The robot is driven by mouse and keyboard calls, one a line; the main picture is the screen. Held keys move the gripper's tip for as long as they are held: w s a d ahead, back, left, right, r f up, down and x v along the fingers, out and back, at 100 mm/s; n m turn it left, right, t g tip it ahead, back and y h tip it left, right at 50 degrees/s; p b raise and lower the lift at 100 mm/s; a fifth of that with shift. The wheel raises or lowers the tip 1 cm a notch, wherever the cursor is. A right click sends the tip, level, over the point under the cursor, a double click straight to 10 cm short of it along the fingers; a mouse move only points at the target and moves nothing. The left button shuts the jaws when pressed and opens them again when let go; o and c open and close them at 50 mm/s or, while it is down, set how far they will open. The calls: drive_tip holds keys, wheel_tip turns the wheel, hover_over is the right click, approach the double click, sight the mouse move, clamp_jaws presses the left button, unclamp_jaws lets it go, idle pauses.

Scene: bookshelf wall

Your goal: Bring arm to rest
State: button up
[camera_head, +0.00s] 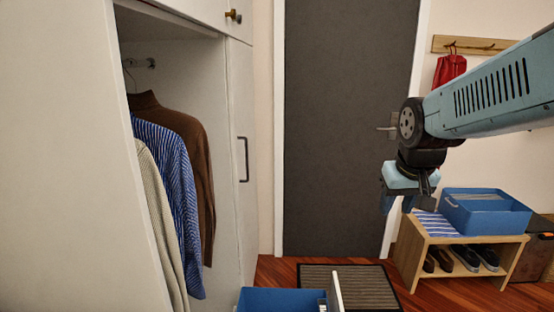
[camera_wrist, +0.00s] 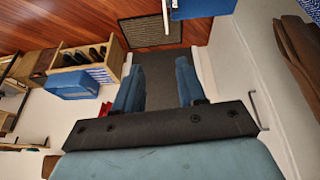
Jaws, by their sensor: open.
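My arm reaches in from the right edge in the head view. My gripper (camera_head: 408,203) hangs at its end, in front of the door's right side and the shoe bench. In the wrist view my gripper (camera_wrist: 157,85) shows two blue fingers spread apart. It is open, and nothing is between the fingers except the dark door behind.
An open wardrobe (camera_head: 236,130) with hanging clothes (camera_head: 180,165) stands at left. A grey door (camera_head: 345,120) is ahead, with a doormat (camera_head: 350,285) before it. A shoe bench (camera_head: 410,245) with a blue box (camera_head: 487,214) stands at right. A blue container (camera_head: 280,300) is at the bottom.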

drive_tip(key=s+a+r+t, duration=0.1)
drive_tip(key=s+r, duration=0.2)
drive_tip(key=s, duration=0.6)
drive_tip(key=shift+s+a+r+y, duration=0.2)
drive_tip(key=shift+s+a+y, duration=0.1)
drive_tip(key=shift+a, duration=0.1)
drive_tip(key=shift+s, duration=0.1)
